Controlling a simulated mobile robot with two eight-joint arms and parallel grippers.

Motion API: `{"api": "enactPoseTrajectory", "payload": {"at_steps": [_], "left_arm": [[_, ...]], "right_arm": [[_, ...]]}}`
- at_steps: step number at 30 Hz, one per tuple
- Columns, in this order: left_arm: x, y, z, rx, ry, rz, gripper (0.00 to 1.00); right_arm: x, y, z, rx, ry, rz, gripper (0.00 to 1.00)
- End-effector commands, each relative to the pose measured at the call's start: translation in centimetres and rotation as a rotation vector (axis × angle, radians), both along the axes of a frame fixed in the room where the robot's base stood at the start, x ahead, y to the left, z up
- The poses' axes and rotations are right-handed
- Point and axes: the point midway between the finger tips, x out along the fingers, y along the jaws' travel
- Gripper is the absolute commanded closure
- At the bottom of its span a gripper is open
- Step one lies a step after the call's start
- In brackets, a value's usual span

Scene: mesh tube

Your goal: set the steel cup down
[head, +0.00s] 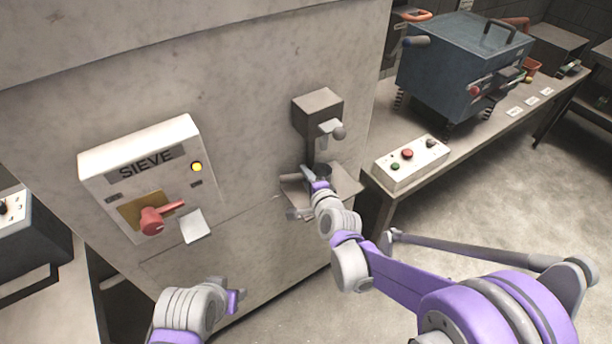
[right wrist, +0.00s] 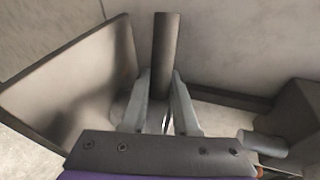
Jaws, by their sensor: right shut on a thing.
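The steel cup (head: 323,170) is a small dark grey vessel below the dispenser spout on the machine's front. My right gripper (head: 316,185) is at the cup and shut on it, partly covering it. In the right wrist view the two pale fingers of my right gripper (right wrist: 161,105) close around a narrow shiny sliver; most of the cup is hidden there. I cannot tell whether the cup touches the ledge (head: 347,181) beneath it. My left gripper (head: 236,299) hangs low in front of the machine, apart from everything; its jaw opening is unclear.
A dispenser box (head: 318,108) with a knobbed lever (head: 338,132) sits above the cup. A dark vertical tube (right wrist: 165,55) rises close ahead of my right fingers. Left is a SIEVE panel (head: 150,165) with a red handle (head: 153,221). Right are a button box (head: 410,163) and a blue machine (head: 455,75).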

Motion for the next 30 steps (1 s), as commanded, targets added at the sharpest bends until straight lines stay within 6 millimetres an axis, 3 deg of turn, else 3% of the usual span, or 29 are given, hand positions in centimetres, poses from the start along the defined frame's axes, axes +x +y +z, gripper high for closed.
{"api": "enactPoseTrajectory", "payload": {"at_steps": [1,2,7,18,23,30], "left_arm": [[-0.1,0.0,-0.3,0.0,0.002,0.0,0.5],[-0.1,0.0,-0.3,0.0,0.002,0.0,0.5],[-0.1,0.0,-0.2,0.0,0.001,0.0,0.5],[0.1,0.0,0.2,0.0,-0.001,0.0,0.5],[0.0,0.0,0.0,0.0,0.0,0.0,0.5],[0.0,0.0,0.1,0.0,-0.001,0.0,0.5]], "right_arm": [[0.0,0.0,-0.3,0.0,0.0,0.0,1.0],[0.0,0.0,-0.4,0.001,0.0,0.0,0.7],[0.0,0.0,-0.2,0.0,0.0,0.0,0.42],[-0.1,-0.1,0.3,0.0,0.0,0.0,0.42],[-2.2,-0.9,0.9,0.002,0.001,-0.001,0.42],[-6.6,-2.8,2.5,0.001,0.0,-0.001,0.42]]}}
